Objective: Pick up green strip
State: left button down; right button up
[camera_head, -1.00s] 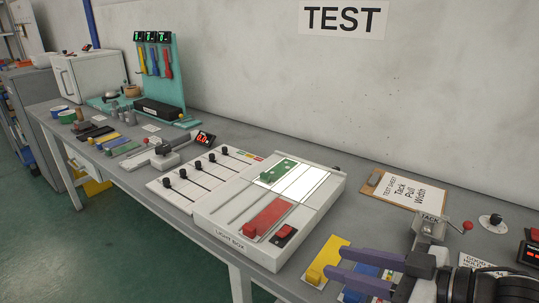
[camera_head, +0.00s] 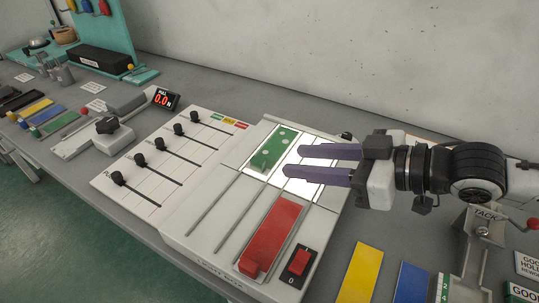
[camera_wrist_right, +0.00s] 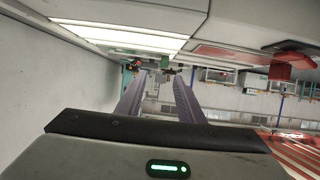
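A green strip (camera_head: 275,148) with pale spots lies on the lit panel of the white light box (camera_head: 196,222), at the panel's left end. My right gripper (camera_head: 293,161) reaches in from the right over the lit panel, its purple fingers apart with nothing seen between them. Its fingertips are just right of the green strip; I cannot tell their height above the panel. In the right wrist view the fingers (camera_wrist_right: 156,85) also show apart, with a small green patch beyond their tips. Another green strip (camera_head: 60,123) lies far left on the bench. My left gripper is not in view.
A red block (camera_head: 272,232) and a red switch (camera_head: 299,262) are on the light box's near part. A slider panel (camera_head: 150,160) adjoins it on the left. Yellow (camera_head: 361,274) and blue (camera_head: 411,284) strips and the TACK device (camera_head: 482,232) stand at right.

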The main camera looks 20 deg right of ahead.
aim_at(258, 159)
jog(key=shift+w+a+f, duration=0.1)
jog(key=shift+a+f, duration=0.05)
jog(key=shift+a, duration=0.3)
jog(key=shift+w+a, duration=0.25)
jog(key=shift+w, duration=0.05)
jog(key=shift+x, duration=3.5)
jog(key=shift+s+a, duration=0.15)
grip_shut()
